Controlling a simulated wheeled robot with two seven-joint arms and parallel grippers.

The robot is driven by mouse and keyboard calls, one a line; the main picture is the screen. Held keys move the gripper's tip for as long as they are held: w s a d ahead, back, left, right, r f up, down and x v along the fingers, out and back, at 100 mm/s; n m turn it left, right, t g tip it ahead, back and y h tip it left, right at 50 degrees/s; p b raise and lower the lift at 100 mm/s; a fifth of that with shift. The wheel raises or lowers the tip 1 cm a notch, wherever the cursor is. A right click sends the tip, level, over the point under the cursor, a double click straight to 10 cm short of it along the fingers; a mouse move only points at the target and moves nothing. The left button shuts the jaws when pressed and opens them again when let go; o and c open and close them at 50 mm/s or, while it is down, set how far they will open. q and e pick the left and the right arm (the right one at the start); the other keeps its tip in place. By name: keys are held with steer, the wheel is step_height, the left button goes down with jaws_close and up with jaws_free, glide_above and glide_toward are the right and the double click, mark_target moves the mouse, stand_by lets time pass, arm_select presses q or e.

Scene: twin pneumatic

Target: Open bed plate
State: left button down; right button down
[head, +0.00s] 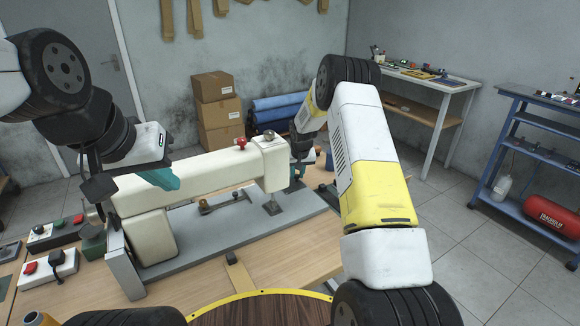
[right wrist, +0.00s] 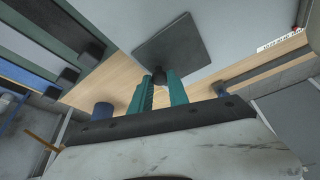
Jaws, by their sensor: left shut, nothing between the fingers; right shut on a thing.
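A cream sewing machine (head: 215,175) stands on a grey base (head: 205,235) on the wooden table. In the right wrist view, a dark grey square plate (right wrist: 185,48), which looks like the bed plate, has a small dark knob (right wrist: 158,75) at its near edge. My right gripper (right wrist: 158,82) is shut on this knob with its teal fingers on both sides. In the head view the right gripper is mostly hidden behind the machine head and my arm. My left gripper (head: 162,179) is shut and empty, in front of the machine's arm on the left.
Control boxes with red and green buttons (head: 48,265) sit at the table's left.

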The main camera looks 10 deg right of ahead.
stand_by(0.8)
steer(key=w+d, duration=0.1)
steer(key=d, duration=0.1)
steer(key=w+d, duration=0.1)
steer(key=d, duration=0.2)
steer(key=w+d, duration=0.1)
steer(key=d, duration=0.2)
steer(key=shift+w+d, duration=0.25)
steer(key=shift+w, duration=0.05)
steer(key=c, duration=1.3)
jaws_free()
steer(key=shift+o, duration=0.2)
steer(key=v, duration=0.7)
steer(key=shift+s+r, duration=0.2)
steer(key=shift+r, duration=0.15)
